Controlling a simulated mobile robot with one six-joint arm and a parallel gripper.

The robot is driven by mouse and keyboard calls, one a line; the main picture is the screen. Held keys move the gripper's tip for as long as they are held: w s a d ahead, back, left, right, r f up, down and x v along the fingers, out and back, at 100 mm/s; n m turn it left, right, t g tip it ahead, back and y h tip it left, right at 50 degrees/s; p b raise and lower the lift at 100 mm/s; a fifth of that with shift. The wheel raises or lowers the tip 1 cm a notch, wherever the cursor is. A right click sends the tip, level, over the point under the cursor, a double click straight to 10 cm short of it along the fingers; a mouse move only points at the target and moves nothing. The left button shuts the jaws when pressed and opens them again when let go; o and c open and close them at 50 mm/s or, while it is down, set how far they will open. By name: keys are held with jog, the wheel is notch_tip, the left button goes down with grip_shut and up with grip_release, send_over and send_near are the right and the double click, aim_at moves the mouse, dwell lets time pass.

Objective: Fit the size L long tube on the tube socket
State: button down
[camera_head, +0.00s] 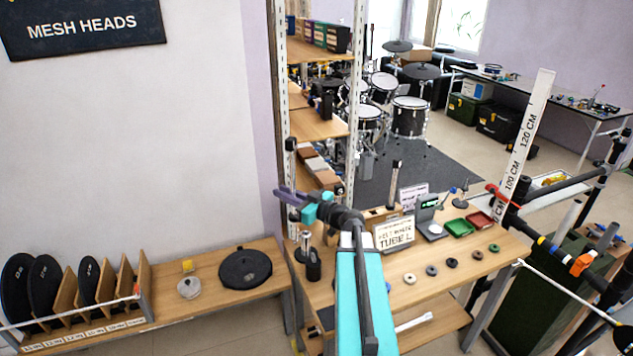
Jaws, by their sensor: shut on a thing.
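My gripper (286,194) has purple fingers and is shut around an upright silver tube (291,172) with a black top. The tube is above the left end of the workbench, near the shelf post. My gripper and the shelf post hide part of it, and I cannot read a size on it. A short black holder with a silver tip (313,266), possibly the tube socket, stands on the bench just below my gripper. Whether the held tube touches anything below is too small to tell. A similar upright tube (396,172) stands at the back of the bench.
The workbench (460,268) also carries a card reading TUBE L (394,234), a green tray (459,228), a red tray (480,220) and several small rings. A shelf rack (318,124) stands close behind my gripper. A low bench with discs is at left.

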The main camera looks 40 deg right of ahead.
jog(key=s+a+f+n+g+y+b, duration=0.1)
jog(key=a+f+n+g+y+b, duration=0.1)
jog(key=a, duration=0.9)
jog(key=s+a+f+n+g+y+b, duration=0.1)
jog(key=a+f+y, duration=0.4)
jog(key=a, duration=0.6)
jog(key=s+a+f+n+g+y+b, duration=0.1)
jog(key=a+f+n+g+y+b, duration=0.2)
jog(key=a, duration=0.8)
jog(key=shift+s+f+n+g, duration=0.2)
jog(key=shift+f+n+g, duration=0.25)
jog(key=shift+n, duration=0.65)
jog(key=shift+a+r, duration=0.1)
